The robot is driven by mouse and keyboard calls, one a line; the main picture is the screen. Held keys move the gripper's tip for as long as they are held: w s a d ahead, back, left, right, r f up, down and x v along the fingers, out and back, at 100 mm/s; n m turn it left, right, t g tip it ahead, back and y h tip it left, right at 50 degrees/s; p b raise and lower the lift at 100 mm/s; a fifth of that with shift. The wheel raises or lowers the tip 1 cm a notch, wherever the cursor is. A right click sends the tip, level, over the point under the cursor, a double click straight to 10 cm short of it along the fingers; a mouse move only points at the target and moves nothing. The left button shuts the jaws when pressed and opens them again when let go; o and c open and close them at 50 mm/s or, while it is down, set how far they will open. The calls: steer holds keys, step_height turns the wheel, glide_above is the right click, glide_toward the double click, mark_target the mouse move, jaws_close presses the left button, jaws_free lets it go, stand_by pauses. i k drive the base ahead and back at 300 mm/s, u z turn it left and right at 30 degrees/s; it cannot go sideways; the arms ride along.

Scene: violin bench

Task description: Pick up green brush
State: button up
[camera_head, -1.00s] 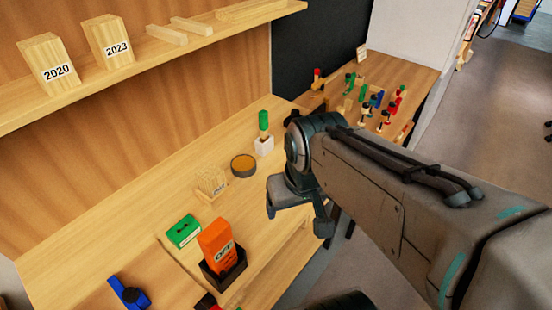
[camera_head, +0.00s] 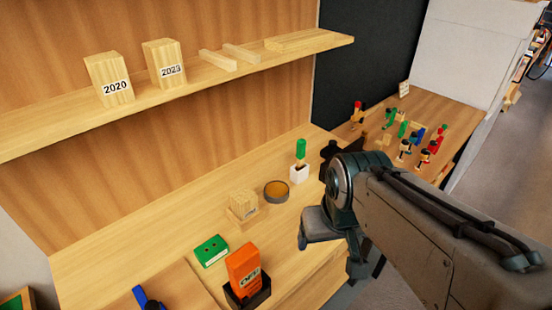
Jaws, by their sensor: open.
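A green brush (camera_head: 301,147) stands upright in a small white cup (camera_head: 299,173) on the wooden bench, right of the round tin. Only its green upper part shows clearly; its lower end is hidden in the cup. My gripper (camera_head: 330,252) is open and seems empty. It hangs in front of the bench's front edge, nearer to me and lower in the picture than the cup, apart from the brush.
A round tin (camera_head: 277,191), a wooden block in a holder (camera_head: 243,207), a green box (camera_head: 210,251) and an orange box in a black holder (camera_head: 243,270) stand on the bench. A shelf (camera_head: 200,82) hangs above.

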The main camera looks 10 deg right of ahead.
mark_target(300, 153)
steer(key=z, duration=2.35)
steer(key=i, duration=1.3)
steer(key=u, duration=2.9)
steer(key=i, duration=0.5)
steer(key=u, duration=0.05)
